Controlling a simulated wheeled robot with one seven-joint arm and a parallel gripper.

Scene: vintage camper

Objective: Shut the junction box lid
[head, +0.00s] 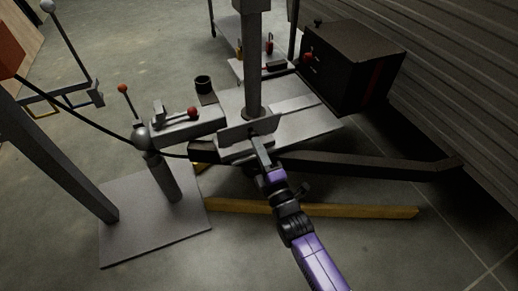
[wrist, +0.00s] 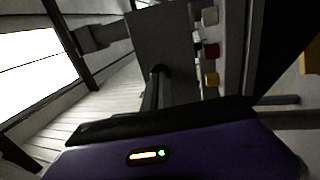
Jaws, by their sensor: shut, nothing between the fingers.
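The junction box (head: 235,151) sits on the trailer tongue at the foot of the upright post. Its grey lid (head: 236,131) stands raised like a small plate, so the box looks open. In the wrist view, a flat grey panel (wrist: 158,36) that looks like the lid fills the top middle. White, red and yellow terminals (wrist: 211,50) line up to its right. My gripper (head: 260,147) is shut and empty, its tip right at the lid. In the wrist view the closed fingers (wrist: 157,75) overlap the panel's lower part; whether they touch it I cannot tell.
The post (head: 252,60) rises just behind the lid. A dark box (head: 352,65) stands at the back right. A hitch coupler with a red-knobbed lever (head: 192,113) lies left. A wooden beam (head: 340,209) and dark tongue rail (head: 370,165) run below. Floor at front right is clear.

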